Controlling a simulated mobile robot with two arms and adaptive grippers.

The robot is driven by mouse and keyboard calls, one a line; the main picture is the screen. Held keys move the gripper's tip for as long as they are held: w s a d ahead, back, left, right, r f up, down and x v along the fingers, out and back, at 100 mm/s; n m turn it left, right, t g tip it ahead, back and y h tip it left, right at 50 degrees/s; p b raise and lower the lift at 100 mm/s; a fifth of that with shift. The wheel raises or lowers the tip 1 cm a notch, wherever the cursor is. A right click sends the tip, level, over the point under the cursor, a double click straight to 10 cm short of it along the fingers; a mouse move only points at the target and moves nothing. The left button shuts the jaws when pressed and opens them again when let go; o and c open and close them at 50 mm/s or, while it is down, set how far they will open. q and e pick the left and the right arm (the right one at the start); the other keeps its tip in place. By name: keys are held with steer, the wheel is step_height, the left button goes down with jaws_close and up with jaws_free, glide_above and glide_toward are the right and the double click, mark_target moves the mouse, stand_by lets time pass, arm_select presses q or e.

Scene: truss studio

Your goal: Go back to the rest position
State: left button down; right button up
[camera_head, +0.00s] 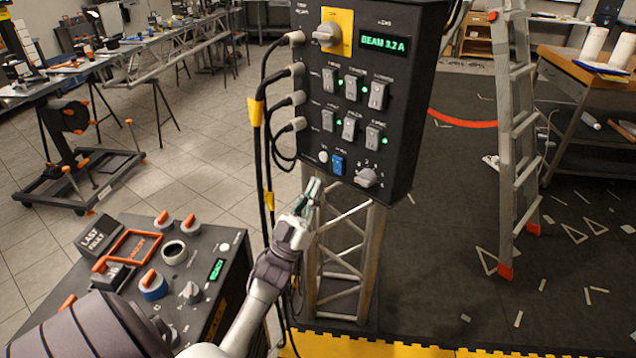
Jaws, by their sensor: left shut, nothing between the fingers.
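My left arm comes in from the lower left. My left gripper (311,192) is shut and empty, just below the lower left corner of a black control box (352,100). I cannot tell whether its fingertips touch the box. The box has several toggle switches with green lights, a rotary knob at the lower right and a green display reading "BEAM 3.2 A". A metal truss post (345,260) stands under the box, behind the gripper. My right gripper is not in view.
A dark console (205,290) with knobs and an orange frame stands at the lower left, close to my arm. Black cables (262,150) hang beside the control box. A stepladder (515,130) stands at right. A workbench (585,75) is beyond it. The tiled floor at left is partly open.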

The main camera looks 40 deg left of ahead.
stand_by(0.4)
